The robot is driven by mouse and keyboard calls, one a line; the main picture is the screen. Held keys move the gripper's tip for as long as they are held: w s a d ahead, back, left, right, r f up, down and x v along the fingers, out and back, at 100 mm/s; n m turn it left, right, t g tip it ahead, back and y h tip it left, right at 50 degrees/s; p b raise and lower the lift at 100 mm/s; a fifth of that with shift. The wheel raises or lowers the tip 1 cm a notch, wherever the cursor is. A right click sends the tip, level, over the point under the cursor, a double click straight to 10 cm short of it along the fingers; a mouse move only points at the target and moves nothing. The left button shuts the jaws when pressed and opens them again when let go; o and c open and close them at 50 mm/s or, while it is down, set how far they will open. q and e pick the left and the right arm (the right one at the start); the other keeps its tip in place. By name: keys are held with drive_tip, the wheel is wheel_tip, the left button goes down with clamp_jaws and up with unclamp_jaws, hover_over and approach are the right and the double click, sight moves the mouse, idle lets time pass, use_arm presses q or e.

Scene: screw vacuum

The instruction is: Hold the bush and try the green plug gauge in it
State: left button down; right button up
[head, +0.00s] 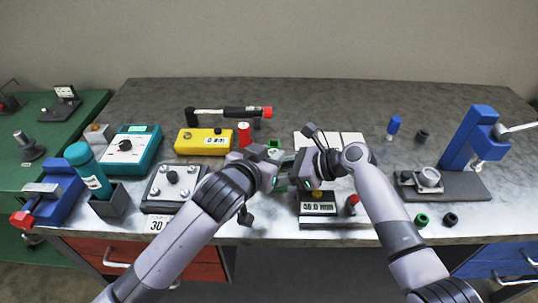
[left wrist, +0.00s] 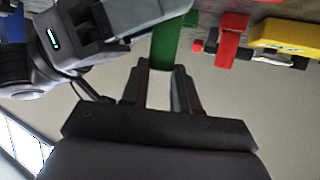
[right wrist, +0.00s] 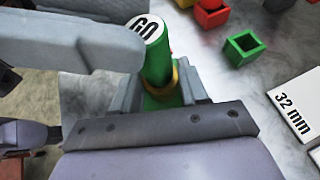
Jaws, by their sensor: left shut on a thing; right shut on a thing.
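The green plug gauge (right wrist: 155,62), marked GO on its end, stands between the grippers in the right wrist view. My left gripper (left wrist: 165,75) is shut on it; the green body also shows between its fingers in the left wrist view (left wrist: 165,45). My right gripper (right wrist: 163,92) is shut on the bush, of which only a gold-coloured edge (right wrist: 176,75) shows beside the gauge. The gauge overlaps the bush in this view; I cannot tell how far it is inside. In the head view the left gripper (head: 283,167) meets the right wrist, which hides both parts.
A display block (head: 318,209) lies under my right wrist. A small open green box (right wrist: 243,47) and a 32 mm card (right wrist: 297,105) lie near. A yellow box (head: 203,141) stands left, a blue press (head: 468,140) right.

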use_arm(q)
drive_tip(key=shift+r, duration=0.1)
drive_tip(key=shift+r, duration=3)
use_arm(e)
drive_tip(key=o, duration=0.9)
